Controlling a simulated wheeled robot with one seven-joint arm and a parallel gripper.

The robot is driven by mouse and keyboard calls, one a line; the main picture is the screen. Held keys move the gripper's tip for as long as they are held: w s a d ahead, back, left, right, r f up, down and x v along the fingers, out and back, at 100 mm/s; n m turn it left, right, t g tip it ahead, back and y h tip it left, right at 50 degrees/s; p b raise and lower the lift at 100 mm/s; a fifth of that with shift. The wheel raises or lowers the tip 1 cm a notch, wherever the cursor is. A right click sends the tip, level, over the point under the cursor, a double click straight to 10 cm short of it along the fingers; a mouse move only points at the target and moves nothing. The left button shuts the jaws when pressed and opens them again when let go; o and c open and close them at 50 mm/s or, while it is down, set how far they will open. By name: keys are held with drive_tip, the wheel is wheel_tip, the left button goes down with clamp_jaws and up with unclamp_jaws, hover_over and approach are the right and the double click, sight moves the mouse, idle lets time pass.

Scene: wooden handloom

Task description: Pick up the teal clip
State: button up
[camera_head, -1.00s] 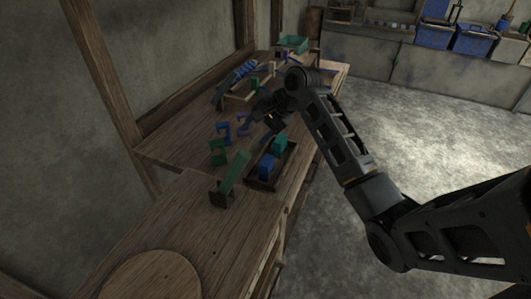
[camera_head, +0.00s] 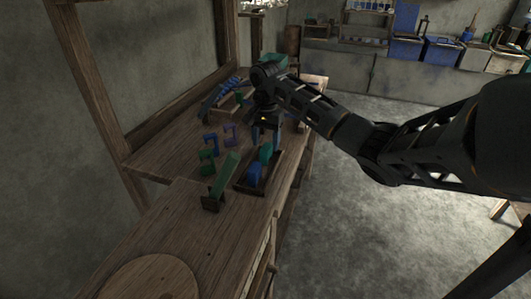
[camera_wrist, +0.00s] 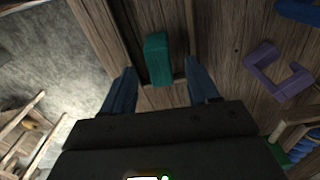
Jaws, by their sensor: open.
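The teal clip (camera_wrist: 158,58) is a small upright block in the dark wooden tray (camera_head: 243,186). In the head view it shows partly (camera_head: 265,153), just below my gripper (camera_head: 265,133). In the wrist view my gripper (camera_wrist: 160,68) is open, with one finger to each side of the clip's near part. The fingers are apart from the clip with gaps on both sides. A blue clip (camera_head: 254,173) stands in the same tray, nearer the head camera.
Purple (camera_head: 229,133), blue (camera_head: 210,143) and green (camera_head: 207,161) C-shaped pieces stand left of the tray. The bench's near part is mostly clear.

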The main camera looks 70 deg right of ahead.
sight(266, 146)
drive_tip(key=shift+f, duration=1.75)
drive_tip(key=c, duration=1)
